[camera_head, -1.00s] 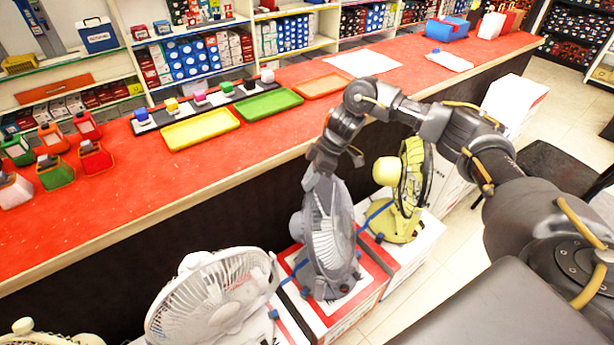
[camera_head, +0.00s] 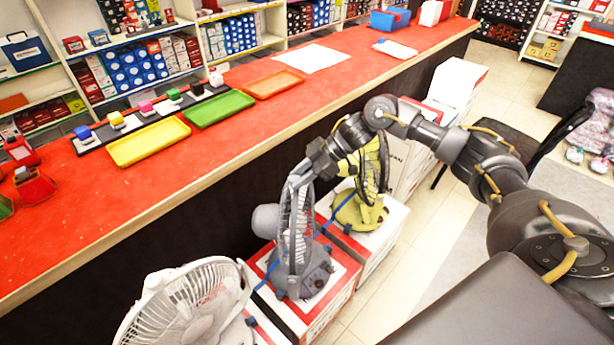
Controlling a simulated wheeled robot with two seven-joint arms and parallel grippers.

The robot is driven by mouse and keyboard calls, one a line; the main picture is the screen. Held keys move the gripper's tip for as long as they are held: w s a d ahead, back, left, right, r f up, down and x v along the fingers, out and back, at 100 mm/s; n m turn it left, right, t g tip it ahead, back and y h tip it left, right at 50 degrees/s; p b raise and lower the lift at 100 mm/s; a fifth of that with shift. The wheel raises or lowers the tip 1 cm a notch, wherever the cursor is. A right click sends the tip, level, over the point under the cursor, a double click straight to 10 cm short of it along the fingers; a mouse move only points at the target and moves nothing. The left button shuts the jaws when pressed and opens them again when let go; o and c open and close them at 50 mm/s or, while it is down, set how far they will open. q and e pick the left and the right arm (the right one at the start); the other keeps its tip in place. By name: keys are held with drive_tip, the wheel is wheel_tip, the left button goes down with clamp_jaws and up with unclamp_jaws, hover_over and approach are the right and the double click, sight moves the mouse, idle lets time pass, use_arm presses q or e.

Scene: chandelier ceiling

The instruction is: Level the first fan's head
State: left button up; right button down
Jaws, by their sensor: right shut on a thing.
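A grey fan (camera_head: 297,232) stands on a red and white box, its head nearly edge-on to me and close to upright. My right gripper (camera_head: 301,180) is shut on the top of the grey fan's head, at the rim of its guard. A yellow-green fan (camera_head: 370,180) stands behind it, partly hidden by my right arm. A white fan (camera_head: 190,305) is in front at the lower left, its head tilted back with its face partly upward; the frame edge cuts it off. I cannot tell which fan counts as first. My left gripper is out of view.
A long red counter (camera_head: 225,140) runs behind the fans. It holds a yellow tray (camera_head: 148,142), a green tray (camera_head: 218,108) and an orange tray (camera_head: 274,84). Boxes (camera_head: 325,295) under the fans stand close together. Tiled floor (camera_head: 420,235) is free to the right.

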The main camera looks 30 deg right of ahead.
drive_tip(key=shift+d+f, duration=0.1)
drive_tip(key=c, duration=1.1)
unclamp_jaws()
drive_tip(key=shift+s+d, duration=0.1)
drive_tip(key=shift+s, duration=0.05)
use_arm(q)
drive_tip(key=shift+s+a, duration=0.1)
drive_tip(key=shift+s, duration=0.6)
use_arm(e)
drive_tip(key=shift+o, duration=0.2)
drive_tip(key=shift+d+r, duration=0.2)
drive_tip(key=shift+r, duration=0.1)
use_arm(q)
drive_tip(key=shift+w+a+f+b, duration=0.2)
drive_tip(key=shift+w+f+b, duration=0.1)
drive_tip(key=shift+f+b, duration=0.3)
use_arm(e)
drive_tip(key=v, duration=1)
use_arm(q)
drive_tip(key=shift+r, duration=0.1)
use_arm(e)
drive_tip(key=shift+d, duration=0.15)
